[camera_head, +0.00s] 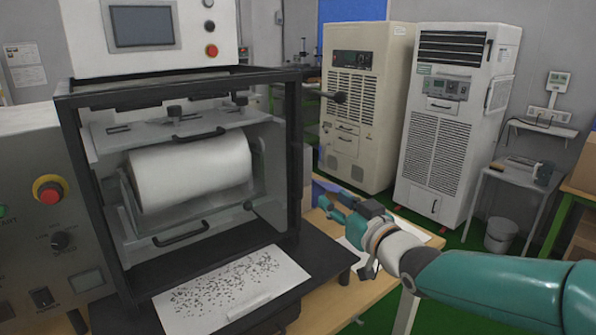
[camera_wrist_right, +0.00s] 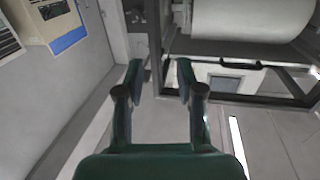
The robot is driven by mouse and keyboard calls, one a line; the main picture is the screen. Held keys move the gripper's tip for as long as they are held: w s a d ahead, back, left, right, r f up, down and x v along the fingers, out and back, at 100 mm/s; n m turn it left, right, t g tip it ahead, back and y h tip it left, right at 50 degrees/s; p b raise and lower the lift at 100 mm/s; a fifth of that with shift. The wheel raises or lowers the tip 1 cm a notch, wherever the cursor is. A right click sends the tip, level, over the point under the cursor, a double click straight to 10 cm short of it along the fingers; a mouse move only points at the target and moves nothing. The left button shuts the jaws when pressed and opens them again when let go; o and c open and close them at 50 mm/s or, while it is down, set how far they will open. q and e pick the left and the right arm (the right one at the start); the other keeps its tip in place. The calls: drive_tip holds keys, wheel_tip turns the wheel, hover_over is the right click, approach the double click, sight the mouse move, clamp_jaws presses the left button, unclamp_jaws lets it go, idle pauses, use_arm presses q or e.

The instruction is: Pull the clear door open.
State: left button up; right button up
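The test machine has a black-framed front (camera_head: 69,140), with a white roll (camera_head: 192,172) inside. The clear pane is hard to make out, and I cannot tell exactly how its door sits. A dark handle (camera_head: 181,233) shows low on the front, and another dark handle (camera_head: 200,135) sits above the roll. A rod with a black knob (camera_head: 336,97) sticks out at the upper right. My right gripper (camera_head: 336,207) is right of the frame, apart from it. In the right wrist view its fingers (camera_wrist_right: 160,78) are spread with nothing between them. My left gripper is out of view.
A speckled white sheet (camera_head: 235,290) lies on the dark ledge before the machine. A red stop button (camera_head: 48,190) is at left. Two tall cabinets (camera_head: 365,100) (camera_head: 450,130) and a small table (camera_head: 515,178) stand behind. Green floor lies between the bench and the cabinets.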

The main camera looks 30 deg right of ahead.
sight(302, 169)
drive_tip(key=w+p, duration=0.1)
drive_tip(key=w, duration=0.4)
drive_tip(key=w+d+p, duration=0.1)
drive_tip(key=w+p, duration=0.1)
drive_tip(key=w, duration=0.4)
drive_tip(key=w+d+r+p, duration=0.1)
drive_tip(key=w, duration=0.4)
drive_tip(key=shift+w+p, duration=0.2)
drive_tip(key=shift+p, duration=0.15)
drive_tip(key=shift+f, duration=0.1)
clamp_jaws()
